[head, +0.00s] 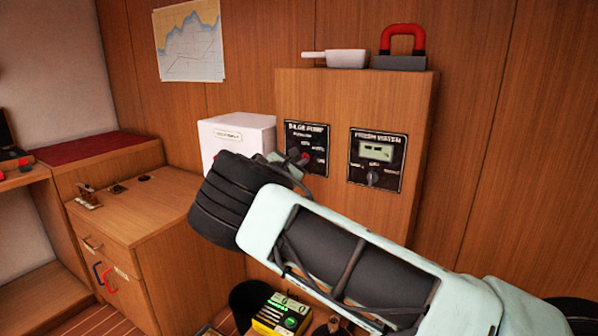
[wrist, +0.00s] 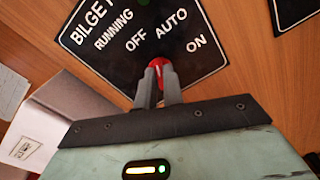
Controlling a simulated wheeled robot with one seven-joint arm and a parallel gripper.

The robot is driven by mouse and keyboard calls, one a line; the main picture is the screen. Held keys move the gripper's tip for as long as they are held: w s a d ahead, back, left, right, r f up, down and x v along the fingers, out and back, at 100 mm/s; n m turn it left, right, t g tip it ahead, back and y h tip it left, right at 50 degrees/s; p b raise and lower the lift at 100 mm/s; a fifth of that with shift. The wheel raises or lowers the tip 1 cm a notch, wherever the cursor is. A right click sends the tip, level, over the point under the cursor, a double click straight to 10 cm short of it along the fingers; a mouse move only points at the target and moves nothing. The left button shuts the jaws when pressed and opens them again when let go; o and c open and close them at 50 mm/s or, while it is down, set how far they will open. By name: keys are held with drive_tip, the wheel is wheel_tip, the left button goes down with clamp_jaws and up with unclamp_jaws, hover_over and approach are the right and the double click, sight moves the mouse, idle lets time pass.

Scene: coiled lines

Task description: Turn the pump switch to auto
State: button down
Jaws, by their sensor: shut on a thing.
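The bilge pump panel (head: 317,141) is a black plate on the wooden cabinet front. In the wrist view the panel (wrist: 100,63) shows RUNNING, OFF, AUTO and ON labels. Its pump switch is a red knob (wrist: 160,68), partly hidden between my fingers. My gripper (wrist: 158,80) is shut on this knob, below the OFF and AUTO labels. In the head view my gripper (head: 298,164) reaches the panel from below left, and little of the red knob (head: 305,157) shows. Which label the knob points to cannot be told.
A second black panel (head: 377,175) with a display and knob is right of the pump panel. A white box (head: 236,131) stands close at left. A white pan-like thing (head: 346,59) and a red-handled block (head: 402,62) sit on top of the cabinet (head: 355,91).

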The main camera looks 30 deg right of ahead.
drive_tip(key=shift+f+m+b, duration=0.15)
drive_tip(key=shift+m+b, duration=1.65)
drive_tip(key=shift+b, duration=0.3)
drive_tip(key=c, duration=1.5)
unclamp_jaws()
drive_tip(key=b+v, duration=0.1)
drive_tip(key=v, duration=1.6)
drive_tip(key=shift+s+a, duration=0.15)
drive_tip(key=shift+a, duration=0.05)
